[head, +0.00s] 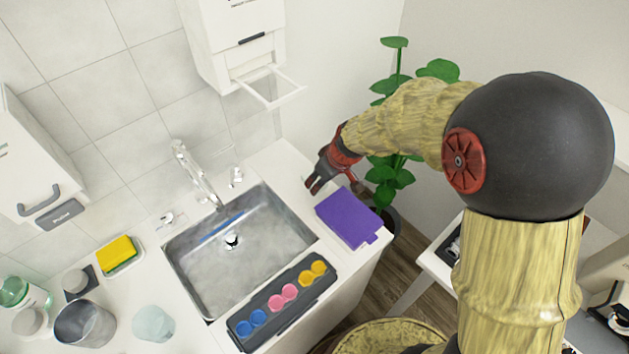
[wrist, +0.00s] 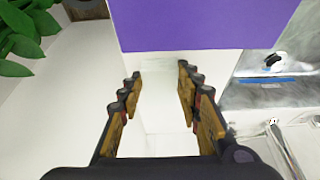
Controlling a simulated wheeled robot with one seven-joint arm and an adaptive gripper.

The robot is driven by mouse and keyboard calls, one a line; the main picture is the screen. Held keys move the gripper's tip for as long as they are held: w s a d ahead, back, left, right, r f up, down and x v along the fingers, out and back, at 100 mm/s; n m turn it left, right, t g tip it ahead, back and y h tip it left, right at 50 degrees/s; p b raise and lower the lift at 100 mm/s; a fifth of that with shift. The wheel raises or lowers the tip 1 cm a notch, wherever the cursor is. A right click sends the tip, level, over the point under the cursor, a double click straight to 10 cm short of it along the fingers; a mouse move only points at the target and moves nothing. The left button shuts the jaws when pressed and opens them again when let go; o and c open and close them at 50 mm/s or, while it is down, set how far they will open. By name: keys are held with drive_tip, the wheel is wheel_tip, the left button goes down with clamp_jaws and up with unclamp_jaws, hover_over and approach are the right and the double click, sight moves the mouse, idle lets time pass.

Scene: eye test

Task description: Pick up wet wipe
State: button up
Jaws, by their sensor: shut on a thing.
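My gripper (head: 316,183) is over the white counter at the back right of the sink. In the wrist view, the two fingers of my gripper (wrist: 160,100) are apart, with a pale whitish thing (wrist: 163,88) between them. It looks like the wet wipe, but it blends with the white counter and its outline is hard to tell. In the head view I cannot make it out; my gripper hides that spot. A flat purple item (head: 348,217) lies on the counter just in front of my gripper. It also shows in the wrist view (wrist: 205,22), beyond the fingertips.
The metal sink (head: 270,250) and faucet (head: 196,175) are left of my gripper. A dark case with coloured lens cups (head: 283,296) lies at the sink's front edge. A yellow sponge (head: 117,250) and containers stand left. A leafy plant (head: 392,170) stands behind the counter's right end.

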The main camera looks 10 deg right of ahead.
drive_tip(key=shift+r, duration=0.15)
drive_tip(key=shift+c, duration=0.4)
drive_tip(key=shift+r, duration=0.25)
drive_tip(key=r+p, duration=0.2)
drive_tip(key=r, duration=0.1)
drive_tip(key=shift+s+d+r, duration=0.1)
drive_tip(key=shift+s+r, duration=0.05)
drive_tip(key=shift+s, duration=0.05)
drive_tip(key=s+d+r+p, duration=0.1)
drive_tip(key=s+r, duration=0.1)
drive_tip(key=s, duration=0.2)
drive_tip(key=s+d+r+p, duration=0.1)
drive_tip(key=s+r, duration=0.2)
drive_tip(key=s, duration=0.1)
drive_tip(key=s+d+r+p, duration=0.1)
drive_tip(key=s+d+r, duration=0.1)
drive_tip(key=s+r, duration=0.1)
drive_tip(key=shift+s+r, duration=0.25)
drive_tip(key=shift+s, duration=0.15)
drive_tip(key=shift+s+d+r, duration=0.15)
drive_tip(key=shift+s+r, duration=0.1)
drive_tip(key=shift+s, duration=0.3)
